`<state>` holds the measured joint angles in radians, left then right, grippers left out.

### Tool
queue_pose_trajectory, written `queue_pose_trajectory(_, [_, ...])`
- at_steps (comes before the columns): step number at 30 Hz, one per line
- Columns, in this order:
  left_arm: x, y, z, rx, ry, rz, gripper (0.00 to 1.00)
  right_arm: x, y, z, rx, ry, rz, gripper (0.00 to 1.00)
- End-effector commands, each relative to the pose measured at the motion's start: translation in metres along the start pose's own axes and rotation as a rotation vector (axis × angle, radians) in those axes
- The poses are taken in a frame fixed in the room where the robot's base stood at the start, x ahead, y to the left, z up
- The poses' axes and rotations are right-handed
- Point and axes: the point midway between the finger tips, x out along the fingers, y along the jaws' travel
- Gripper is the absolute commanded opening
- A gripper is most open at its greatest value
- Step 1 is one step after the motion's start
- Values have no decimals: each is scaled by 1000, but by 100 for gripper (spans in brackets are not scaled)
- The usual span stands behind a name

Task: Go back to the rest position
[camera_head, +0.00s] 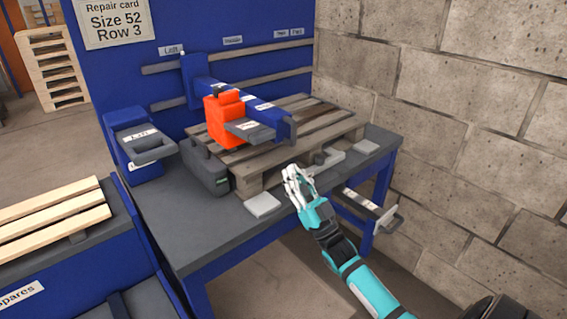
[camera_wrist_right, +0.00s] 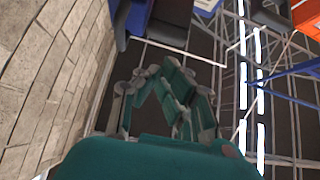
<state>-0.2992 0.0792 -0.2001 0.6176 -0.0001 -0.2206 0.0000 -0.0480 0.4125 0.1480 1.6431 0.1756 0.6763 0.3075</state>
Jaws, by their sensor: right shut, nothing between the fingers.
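My right gripper (camera_head: 297,181) is shut and empty in the head view. Its teal and grey arm comes in from the lower right. The gripper is in front of the near edge of the workbench, by the wooden pallet (camera_head: 285,143); whether it touches anything I cannot tell. In the right wrist view the gripper's fingers (camera_wrist_right: 165,85) are drawn together with nothing between them. My left gripper does not show in either view.
The blue workbench (camera_head: 178,230) carries the pallet and an orange tool head (camera_head: 224,121) on a blue arm. A handle (camera_head: 368,205) juts from the bench front. A block wall (camera_head: 470,120) stands close on the right. Slatted spares (camera_head: 50,215) lie left.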

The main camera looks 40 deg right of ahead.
Motion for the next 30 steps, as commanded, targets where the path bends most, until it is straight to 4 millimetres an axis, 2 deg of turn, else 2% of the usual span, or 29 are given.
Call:
queue_pose_trajectory(5, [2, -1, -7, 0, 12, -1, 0, -12, 0, -2, 0, 2, 0, 0])
queue_pose_trajectory(23, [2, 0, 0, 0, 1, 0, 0, -12, 0, -1, 0, 0, 1, 0])
queue_pose_trajectory(26, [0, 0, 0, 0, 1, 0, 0, -20, 1, 14, 0, -45, 14, 0])
queue_pose_trajectory(29, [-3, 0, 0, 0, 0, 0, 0, -41, 2, 52, -1, -163, 46, 0])
queue_pose_trajectory(30, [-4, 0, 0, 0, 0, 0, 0, -56, 2, 73, -4, -231, 61, 0])
